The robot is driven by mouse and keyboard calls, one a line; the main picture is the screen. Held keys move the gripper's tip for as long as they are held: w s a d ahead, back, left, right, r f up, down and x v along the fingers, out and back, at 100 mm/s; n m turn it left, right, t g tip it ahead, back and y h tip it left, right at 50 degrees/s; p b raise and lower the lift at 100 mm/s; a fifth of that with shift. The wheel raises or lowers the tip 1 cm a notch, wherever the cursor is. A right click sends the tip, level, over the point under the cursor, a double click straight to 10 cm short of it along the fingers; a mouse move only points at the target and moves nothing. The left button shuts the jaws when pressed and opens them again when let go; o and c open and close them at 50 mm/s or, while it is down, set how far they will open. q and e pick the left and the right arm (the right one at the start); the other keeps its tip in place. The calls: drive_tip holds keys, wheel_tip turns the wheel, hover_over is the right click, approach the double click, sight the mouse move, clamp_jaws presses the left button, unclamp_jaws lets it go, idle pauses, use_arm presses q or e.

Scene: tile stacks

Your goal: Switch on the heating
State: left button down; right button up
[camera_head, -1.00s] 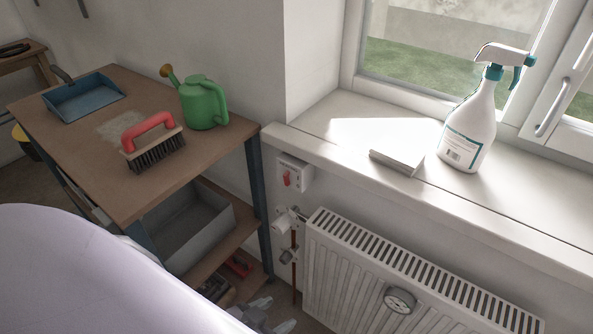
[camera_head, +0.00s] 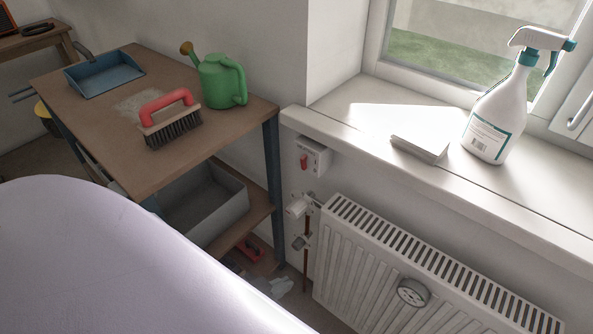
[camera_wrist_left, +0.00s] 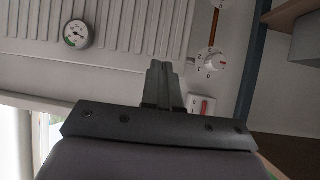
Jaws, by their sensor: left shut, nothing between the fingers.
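A white switch box (camera_head: 319,158) with a red lever (camera_head: 304,162) is on the wall under the window sill. A white radiator (camera_head: 380,262) stands right of it, with a dial gauge (camera_head: 412,293). A white valve knob (camera_head: 297,207) is at the radiator's upper left corner. My left gripper (camera_wrist_left: 164,84) is shut and empty in the wrist view. That view shows the numbered knob (camera_wrist_left: 209,63) right of the fingertips and the red lever (camera_wrist_left: 207,106) close behind the gripper body. In the head view the left gripper (camera_head: 277,288) is a small grey shape beyond my arm, mostly hidden.
A workbench (camera_head: 105,150) left of the radiator holds a blue dustpan (camera_head: 104,75), a red-handled brush (camera_head: 170,118) and a green watering can (camera_head: 222,82). A grey bin (camera_head: 215,205) sits below. A spray bottle (camera_head: 495,110) and a white block (camera_head: 420,147) stand on the sill (camera_head: 360,135).

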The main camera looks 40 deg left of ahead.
sight(305, 154)
use_arm(q)
drive_tip(key=w+a+r+t+b, duration=0.3)
drive_tip(key=w+a+t+b, duration=0.1)
drive_tip(key=a+b, duration=0.3)
drive_tip(key=w+a+r+n+t+b, duration=0.1)
drive_tip(key=w+a+r+t+b, duration=0.3)
drive_tip(key=a+b, duration=0.3)
drive_tip(key=w+b, duration=0.1)
drive_tip(key=b, duration=0.2)
drive_tip(key=shift+w+a+y, duration=0.15)
drive_tip(key=shift+a+y, duration=0.05)
drive_tip(key=shift+y, duration=0.1)
use_arm(e)
drive_tip(key=w+a+f+y, duration=0.1)
drive_tip(key=w+a+f, duration=0.1)
drive_tip(key=f, duration=1)
drive_tip(key=shift+a+f, duration=0.4)
drive_tip(key=shift+a, duration=0.1)
use_arm(q)
drive_tip(key=shift+w, duration=0.15)
